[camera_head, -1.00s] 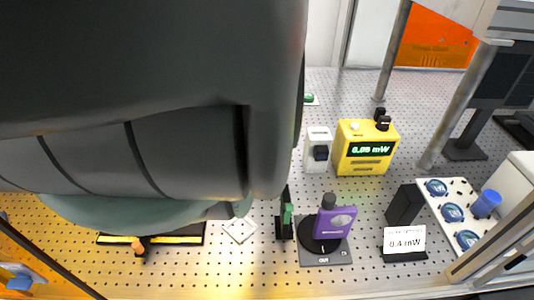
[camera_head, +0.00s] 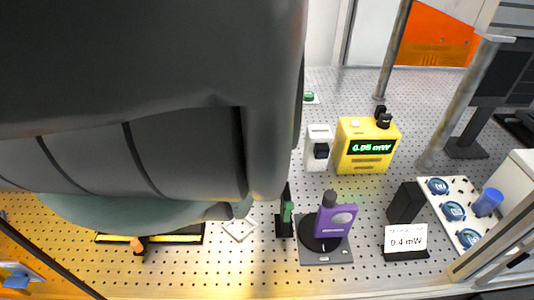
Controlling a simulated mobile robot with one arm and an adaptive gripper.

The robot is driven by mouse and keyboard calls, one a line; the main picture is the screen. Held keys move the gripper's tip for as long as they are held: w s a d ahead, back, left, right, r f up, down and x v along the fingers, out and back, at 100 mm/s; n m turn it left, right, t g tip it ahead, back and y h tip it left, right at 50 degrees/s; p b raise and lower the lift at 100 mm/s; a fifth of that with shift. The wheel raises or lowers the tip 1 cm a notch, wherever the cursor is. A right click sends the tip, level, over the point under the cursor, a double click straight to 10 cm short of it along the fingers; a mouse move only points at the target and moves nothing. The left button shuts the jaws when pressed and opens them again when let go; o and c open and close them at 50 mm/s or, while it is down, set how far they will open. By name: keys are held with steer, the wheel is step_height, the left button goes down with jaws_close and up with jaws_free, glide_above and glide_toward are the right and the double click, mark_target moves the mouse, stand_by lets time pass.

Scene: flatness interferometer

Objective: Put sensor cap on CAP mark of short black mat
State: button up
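My arm fills the upper left of the head view, and my gripper is hidden behind it or out of frame. I cannot make out a sensor cap for certain, nor read a CAP mark. A purple sensor (camera_head: 336,219) with a pale round face stands on a short dark mat (camera_head: 326,256) with a black disc, right of centre. Another black mat with a yellow strip (camera_head: 165,239) lies at the lower left, partly covered by my arm. A small orange-topped piece (camera_head: 137,245) stands at its front edge.
A yellow power meter (camera_head: 366,146) and a white box (camera_head: 318,149) stand behind the sensor. A black block (camera_head: 405,203) and a 0.4 mW card (camera_head: 405,240) are to the right, near a white plate (camera_head: 459,222) with blue round pieces. A green-fronted black post (camera_head: 286,215) stands left of the sensor.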

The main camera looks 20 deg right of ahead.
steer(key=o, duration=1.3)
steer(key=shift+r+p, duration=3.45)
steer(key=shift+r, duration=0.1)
